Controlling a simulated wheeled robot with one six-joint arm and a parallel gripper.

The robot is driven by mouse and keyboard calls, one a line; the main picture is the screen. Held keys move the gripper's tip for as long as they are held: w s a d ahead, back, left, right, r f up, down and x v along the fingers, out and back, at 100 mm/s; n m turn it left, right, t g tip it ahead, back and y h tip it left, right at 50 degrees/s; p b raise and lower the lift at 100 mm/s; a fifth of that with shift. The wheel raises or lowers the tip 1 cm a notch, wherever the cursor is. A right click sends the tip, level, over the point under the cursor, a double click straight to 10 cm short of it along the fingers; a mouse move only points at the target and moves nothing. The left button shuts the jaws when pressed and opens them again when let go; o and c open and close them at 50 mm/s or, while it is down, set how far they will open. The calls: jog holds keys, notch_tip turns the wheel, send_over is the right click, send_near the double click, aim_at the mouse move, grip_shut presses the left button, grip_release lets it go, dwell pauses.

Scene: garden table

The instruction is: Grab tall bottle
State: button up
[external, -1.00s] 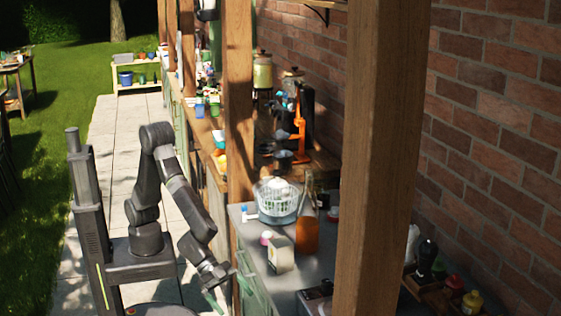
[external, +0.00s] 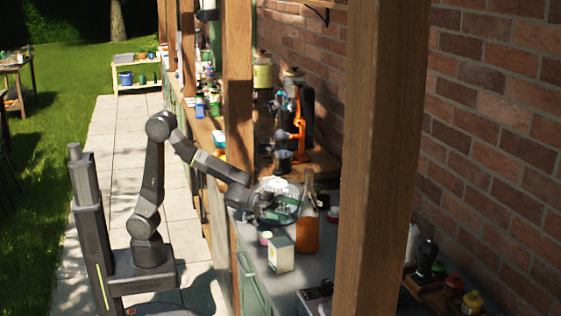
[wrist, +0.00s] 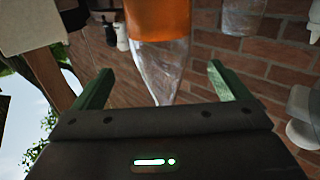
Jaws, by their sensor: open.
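The tall bottle (external: 307,236) stands upright on the grey counter, with orange liquid below and a clear glass neck above. My gripper (external: 288,212) is just to its left at upper-body height, with its fingers towards it. In the wrist view the scene is upside down. The bottle (wrist: 158,62) shows there between the two green fingers of my gripper (wrist: 159,68), its neck pointing down the picture. The jaws are open and empty. I cannot tell whether the bottle is between the fingers or just beyond them.
A white carton (external: 281,256) stands in front of the bottle on the counter (external: 262,274). A white basket (external: 268,184) is behind my gripper, partly hidden. A wooden post (external: 382,140) rises at the right, before the brick wall (external: 490,130).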

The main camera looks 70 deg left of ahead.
aim_at(318, 216)
jog(key=x, duration=0.7)
jog(key=shift+w+d+f, duration=0.1)
jog(key=shift+w+f, duration=0.15)
jog(key=shift+f, duration=0.05)
jog(key=c, duration=1.5)
jog(key=shift+r, duration=0.15)
jog(key=c, duration=0.3)
jog(key=shift+r, duration=0.1)
